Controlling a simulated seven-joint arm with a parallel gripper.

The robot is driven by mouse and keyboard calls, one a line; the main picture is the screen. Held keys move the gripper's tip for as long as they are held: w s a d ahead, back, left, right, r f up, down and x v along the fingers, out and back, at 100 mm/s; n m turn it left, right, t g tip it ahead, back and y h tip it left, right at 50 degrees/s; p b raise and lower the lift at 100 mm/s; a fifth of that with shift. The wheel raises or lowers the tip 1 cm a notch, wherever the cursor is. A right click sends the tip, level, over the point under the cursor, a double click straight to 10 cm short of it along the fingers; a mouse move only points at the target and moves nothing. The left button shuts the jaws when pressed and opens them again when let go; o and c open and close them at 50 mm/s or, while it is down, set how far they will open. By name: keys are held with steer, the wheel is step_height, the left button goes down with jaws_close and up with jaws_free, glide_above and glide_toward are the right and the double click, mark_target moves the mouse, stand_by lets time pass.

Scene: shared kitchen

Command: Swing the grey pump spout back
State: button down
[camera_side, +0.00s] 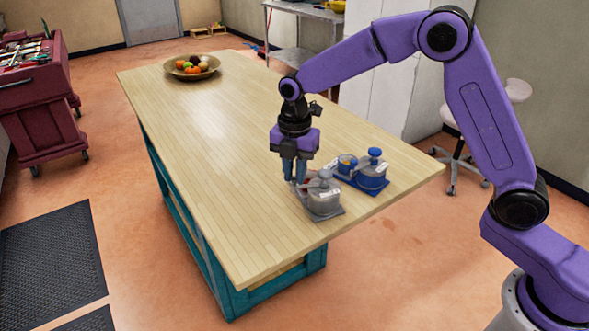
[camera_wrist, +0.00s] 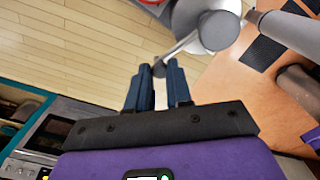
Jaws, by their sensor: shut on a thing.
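The grey pump (camera_side: 323,197) stands on a grey base plate near the right end of the wooden table. Its round top and thin grey spout (camera_wrist: 178,47) show in the wrist view, the spout reaching down-left from the top (camera_wrist: 217,31) to my fingertips. My gripper (camera_side: 295,180) points down beside the grey pump, on its left in the side view. In the wrist view my gripper (camera_wrist: 160,68) has its two blue fingers close together, shut on the end of the spout. The exact contact is small and partly hidden by the fingers.
A blue pump (camera_side: 372,172) on a blue base stands just behind and right of the grey one, with a small blue cup-like part (camera_side: 347,163). A fruit bowl (camera_side: 192,67) sits at the table's far end. The table (camera_side: 215,150) between is clear.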

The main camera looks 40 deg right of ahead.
mark_target(294, 178)
stand_by(0.3)
steer(key=c, duration=1)
jaws_free()
step_height(294, 178, up, 18)
steer(key=shift+f, duration=0.25)
steer(key=s+d+f+m, duration=0.4)
steer(key=s, duration=0.7)
steer(key=s+d+f+m, duration=0.4)
steer(key=s, duration=0.8)
steer(key=s+d+f+m, duration=0.4)
steer(key=s, duration=0.7)
steer(key=shift+s+d+f, duration=0.15)
steer(key=shift+s+f, duration=0.15)
